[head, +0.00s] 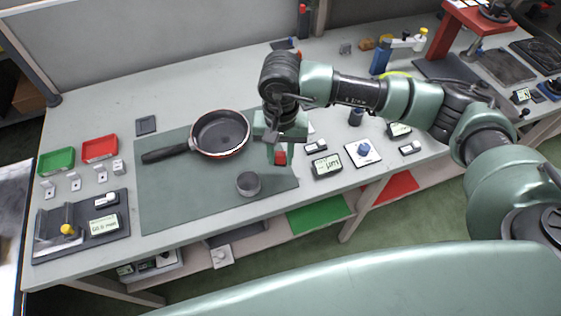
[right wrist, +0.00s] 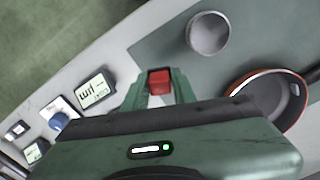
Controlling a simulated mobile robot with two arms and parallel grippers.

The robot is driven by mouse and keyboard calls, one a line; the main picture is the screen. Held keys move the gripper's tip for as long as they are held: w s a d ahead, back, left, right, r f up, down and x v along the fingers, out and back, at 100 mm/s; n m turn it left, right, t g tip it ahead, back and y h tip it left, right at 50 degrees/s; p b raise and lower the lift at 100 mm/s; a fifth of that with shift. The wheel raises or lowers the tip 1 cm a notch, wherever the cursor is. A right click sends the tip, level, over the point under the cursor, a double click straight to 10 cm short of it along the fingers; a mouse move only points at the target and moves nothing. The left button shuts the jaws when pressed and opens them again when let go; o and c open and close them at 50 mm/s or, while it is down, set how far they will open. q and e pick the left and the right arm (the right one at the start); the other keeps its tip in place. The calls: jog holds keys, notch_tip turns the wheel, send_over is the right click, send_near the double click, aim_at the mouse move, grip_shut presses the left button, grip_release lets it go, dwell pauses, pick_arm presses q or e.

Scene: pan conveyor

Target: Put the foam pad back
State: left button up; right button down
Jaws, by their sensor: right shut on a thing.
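My right gripper (head: 280,155) is shut on a small red block (head: 281,158), held above the right part of the grey-green mat (head: 190,200). The block also shows between the two fingers in the right wrist view (right wrist: 160,82). It is the likeliest foam pad, but I cannot tell its material. A flat dark square (head: 146,125) lies on the table behind the mat. My left gripper is not in view.
A frying pan (head: 220,133) and a grey cylinder (head: 248,184) stand on the mat. Green (head: 56,161) and red (head: 100,148) trays lie at left, behind a dark gauge board (head: 82,225). Small meters (head: 327,166) stand right of the mat.

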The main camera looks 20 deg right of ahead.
aim_at(280, 173)
notch_tip(280, 173, down, 5)
jog(key=shift+r+p, duration=0.2)
jog(key=shift+p, duration=0.25)
jog(key=shift+f, duration=0.25)
jog(key=shift+f+b, duration=0.2)
jog(key=shift+b, duration=0.1)
jog(key=c, duration=1.1)
grip_release()
jog(key=shift+r, duration=0.1)
